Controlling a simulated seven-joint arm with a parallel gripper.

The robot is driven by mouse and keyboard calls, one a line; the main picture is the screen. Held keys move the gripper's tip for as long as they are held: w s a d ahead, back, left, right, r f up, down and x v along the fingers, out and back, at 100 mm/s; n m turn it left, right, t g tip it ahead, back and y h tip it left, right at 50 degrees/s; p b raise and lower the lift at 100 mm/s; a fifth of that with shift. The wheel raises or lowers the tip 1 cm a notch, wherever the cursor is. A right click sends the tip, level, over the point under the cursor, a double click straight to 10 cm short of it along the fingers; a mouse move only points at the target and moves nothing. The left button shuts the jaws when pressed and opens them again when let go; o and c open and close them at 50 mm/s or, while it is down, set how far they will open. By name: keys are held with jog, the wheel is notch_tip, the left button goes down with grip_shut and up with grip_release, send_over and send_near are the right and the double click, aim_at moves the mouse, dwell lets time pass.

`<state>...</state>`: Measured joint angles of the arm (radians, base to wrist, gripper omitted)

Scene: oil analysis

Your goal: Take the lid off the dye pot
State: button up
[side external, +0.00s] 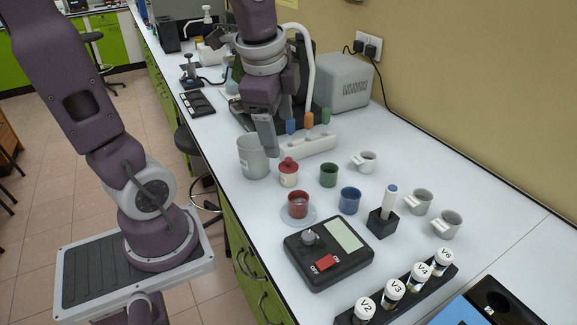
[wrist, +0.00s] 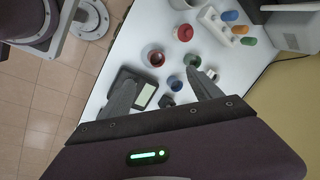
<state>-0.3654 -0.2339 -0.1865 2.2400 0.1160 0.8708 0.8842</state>
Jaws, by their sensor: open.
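The dye pot (side external: 289,180) is a small white pot with a label. Its red lid (side external: 288,164) has a round knob and sits on top of it. In the wrist view the red lid (wrist: 184,32) shows beyond my fingers, near the grey beaker. My gripper (side external: 271,150) is above the bench in the side view, pointing down, behind the pot and to its left. In the wrist view my gripper (wrist: 160,80) has its two fingers spread wide with nothing between them. The fingers are apart from the pot and lid.
A grey beaker (side external: 252,157) stands close left of the pot. Green (side external: 328,175), blue (side external: 349,200) and red (side external: 298,204) cups stand nearby. A white rack (side external: 308,147) with coloured-capped items is behind.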

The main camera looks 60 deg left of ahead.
jog(key=w+a+f+m+g, duration=0.2)
jog(key=w+a+f+m, duration=0.4)
jog(key=a+m, duration=0.15)
jog(key=m+h, duration=0.2)
jog(key=m, duration=0.2)
send_over(288, 159)
notch_tip(288, 159, down, 5)
jog(key=shift+m+g, duration=0.4)
jog(key=shift+m, duration=0.05)
notch_tip(288, 159, down, 8)
jog(key=shift+w+r, duration=0.1)
jog(key=c, duration=1.4)
